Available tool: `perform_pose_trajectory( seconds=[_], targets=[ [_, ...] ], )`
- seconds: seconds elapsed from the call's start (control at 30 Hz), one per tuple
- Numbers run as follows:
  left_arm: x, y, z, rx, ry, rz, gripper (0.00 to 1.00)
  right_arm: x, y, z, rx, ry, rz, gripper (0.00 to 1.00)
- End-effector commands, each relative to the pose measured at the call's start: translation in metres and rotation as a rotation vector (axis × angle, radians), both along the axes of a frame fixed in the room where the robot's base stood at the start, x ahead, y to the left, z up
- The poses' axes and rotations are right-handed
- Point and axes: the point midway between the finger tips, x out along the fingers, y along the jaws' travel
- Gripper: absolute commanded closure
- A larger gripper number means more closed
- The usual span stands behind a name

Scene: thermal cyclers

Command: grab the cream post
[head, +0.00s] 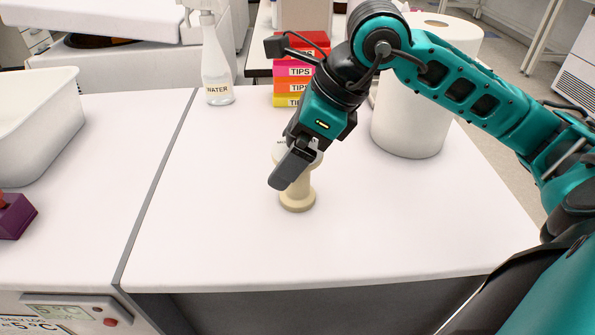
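The cream post (297,198) stands upright on the white bench, with a round foot and a wider top. My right gripper (291,172) comes down from the upper right and is at the post's upper part. One dark finger crosses in front of the post and hides part of its stem and top. The other finger is hidden, so I cannot tell whether the gripper is closed on the post or only around or beside it. My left gripper is not in view.
A large white paper roll (412,125) stands right of the post, behind my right forearm. Stacked tips boxes (292,86) and a water bottle (217,70) are at the back. A white bin (35,130) and a purple block (14,217) are at left. The bench front is clear.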

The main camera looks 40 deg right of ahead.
Motion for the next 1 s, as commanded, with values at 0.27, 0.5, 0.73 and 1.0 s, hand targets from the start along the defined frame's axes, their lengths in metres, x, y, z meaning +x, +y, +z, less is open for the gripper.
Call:
perform_pose_trajectory(
  seconds=[0.27, 0.5, 0.73, 1.0],
  targets=[
    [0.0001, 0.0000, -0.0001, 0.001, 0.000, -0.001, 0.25, 0.0000, -0.0003, 0.0006, -0.001, -0.001, 0.000, 0.15],
    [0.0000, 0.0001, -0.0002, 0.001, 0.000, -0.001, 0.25, -0.0001, -0.0004, 0.0008, -0.001, -0.001, 0.000, 0.38],
    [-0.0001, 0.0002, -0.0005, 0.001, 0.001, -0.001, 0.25, 0.0001, -0.0004, 0.0014, 0.000, -0.003, -0.001, 0.51],
    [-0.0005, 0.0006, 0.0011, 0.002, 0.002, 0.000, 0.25, 0.0006, -0.0003, 0.0075, 0.001, -0.005, -0.001, 0.51]
  ],
)
